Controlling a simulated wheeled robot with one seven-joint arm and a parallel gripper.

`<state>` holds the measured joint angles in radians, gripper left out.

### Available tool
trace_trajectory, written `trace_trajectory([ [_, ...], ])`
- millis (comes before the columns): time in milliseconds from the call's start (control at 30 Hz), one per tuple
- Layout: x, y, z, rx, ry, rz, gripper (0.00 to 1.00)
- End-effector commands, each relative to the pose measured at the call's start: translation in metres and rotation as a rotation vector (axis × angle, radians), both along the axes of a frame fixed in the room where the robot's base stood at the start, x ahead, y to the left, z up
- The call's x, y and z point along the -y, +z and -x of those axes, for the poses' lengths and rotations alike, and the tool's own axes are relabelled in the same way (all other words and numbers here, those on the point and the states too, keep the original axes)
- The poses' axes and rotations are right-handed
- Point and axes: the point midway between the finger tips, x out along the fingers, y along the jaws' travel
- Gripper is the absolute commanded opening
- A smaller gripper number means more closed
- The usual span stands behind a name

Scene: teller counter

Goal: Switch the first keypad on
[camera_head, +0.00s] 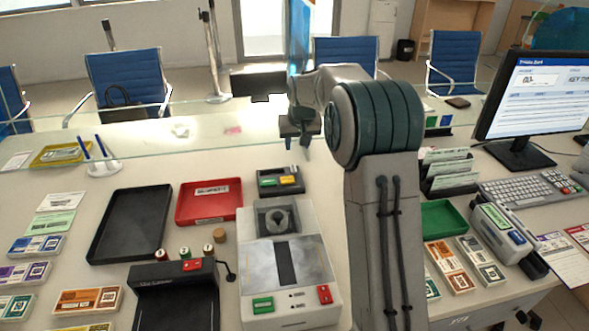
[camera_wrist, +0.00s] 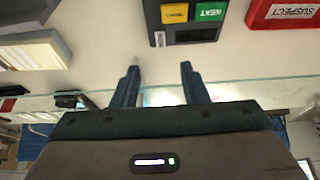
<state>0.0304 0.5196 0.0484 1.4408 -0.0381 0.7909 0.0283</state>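A small black keypad (camera_head: 262,190) with a yellow and a green button stands behind the grey counting machine in the head view. In the wrist view the keypad (camera_wrist: 186,30) is at the top, its green button reading NEXT. A small pale switch-like piece (camera_wrist: 159,39) shows at its corner; I cannot tell its setting. My gripper (camera_head: 300,142) is above the counter's far side, beyond the keypad. In the wrist view my gripper (camera_wrist: 159,68) is open and empty, its fingertips apart from the keypad.
A red SUSPECT tray (camera_head: 209,214) lies left of the keypad, and a black tray (camera_head: 130,225) beyond that. The grey counting machine (camera_head: 310,262) stands in front. A glass screen (camera_head: 160,138) runs along the far side. A monitor (camera_head: 535,90) and keyboard (camera_head: 530,190) are at right.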

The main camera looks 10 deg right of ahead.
Motion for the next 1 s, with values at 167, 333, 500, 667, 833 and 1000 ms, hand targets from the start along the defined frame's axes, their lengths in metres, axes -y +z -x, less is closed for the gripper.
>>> trace_trajectory([
  [167, 0.0, -0.012, -0.008, 0.001, -0.001, -0.001, 0.4],
  [333, 0.0, -0.04, -0.019, -0.003, -0.001, -0.001, 0.4],
  [500, 0.0, -0.074, -0.033, -0.002, -0.001, -0.001, 0.4],
  [667, 0.0, -0.102, -0.044, -0.002, 0.0, 0.0, 0.4],
  [833, 0.0, -0.121, -0.053, 0.0, 0.0, 0.0, 0.4],
  [1000, 0.0, -0.13, -0.056, 0.001, 0.0, 0.0, 0.4],
])
